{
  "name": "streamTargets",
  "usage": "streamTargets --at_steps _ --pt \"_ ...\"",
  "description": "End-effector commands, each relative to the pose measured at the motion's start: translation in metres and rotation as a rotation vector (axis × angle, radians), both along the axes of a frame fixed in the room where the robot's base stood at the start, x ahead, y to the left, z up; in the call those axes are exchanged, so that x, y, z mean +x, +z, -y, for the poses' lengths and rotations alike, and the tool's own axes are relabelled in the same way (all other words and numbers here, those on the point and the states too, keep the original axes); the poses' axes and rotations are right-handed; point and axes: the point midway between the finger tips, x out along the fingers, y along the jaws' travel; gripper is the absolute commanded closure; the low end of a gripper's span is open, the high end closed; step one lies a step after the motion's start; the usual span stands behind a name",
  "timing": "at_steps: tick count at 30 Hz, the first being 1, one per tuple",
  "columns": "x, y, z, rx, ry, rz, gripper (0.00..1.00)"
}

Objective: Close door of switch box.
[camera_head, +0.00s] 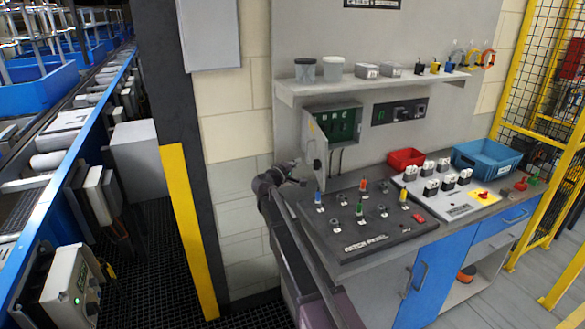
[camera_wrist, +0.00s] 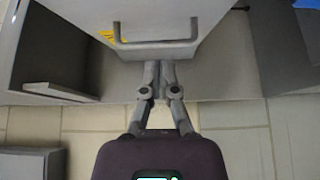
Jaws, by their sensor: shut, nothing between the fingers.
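The switch box (camera_head: 338,124) is mounted on the grey back panel above the bench, with green parts inside. Its door (camera_head: 314,146) stands open, swung out on the left side of the box. My gripper (camera_head: 302,181) is just below and left of the door's lower end. In the wrist view, a grey panel with a bar handle (camera_wrist: 156,42) and a yellow label, apparently the door, fills the upper middle. My gripper (camera_wrist: 158,68) is shut and empty, with its fingertips close to that panel's lower edge. I cannot tell whether they touch it.
The black patch panel (camera_head: 375,225) with several coloured plugs lies on the bench beside my arm. A red bin (camera_head: 406,158) and a blue crate (camera_head: 487,155) stand farther right. A shelf (camera_head: 370,84) with cups is above. A dark post (camera_head: 165,120) stands left.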

Motion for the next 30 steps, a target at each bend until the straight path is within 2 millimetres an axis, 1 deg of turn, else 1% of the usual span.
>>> streamTargets --at_steps 1,5,6,9,12,18,27,28,30 --pt "0.009 0.000 0.005 0.000 -0.001 0.000 1.00" --pt "0.022 0.000 0.019 0.000 -0.002 0.000 1.00" --pt "0.019 0.000 0.025 0.000 -0.001 0.000 1.00" --pt "0.018 0.000 0.037 0.000 -0.001 0.000 1.00" --pt "0.019 0.000 0.046 0.000 0.000 0.000 1.00" --pt "0.020 0.000 0.054 0.000 0.001 0.000 1.00" --pt "0.020 0.000 0.054 0.000 0.001 0.000 1.00" --pt "0.019 0.000 0.067 0.000 -0.001 0.000 1.00" --pt "0.020 0.000 0.060 0.000 0.000 0.000 1.00"
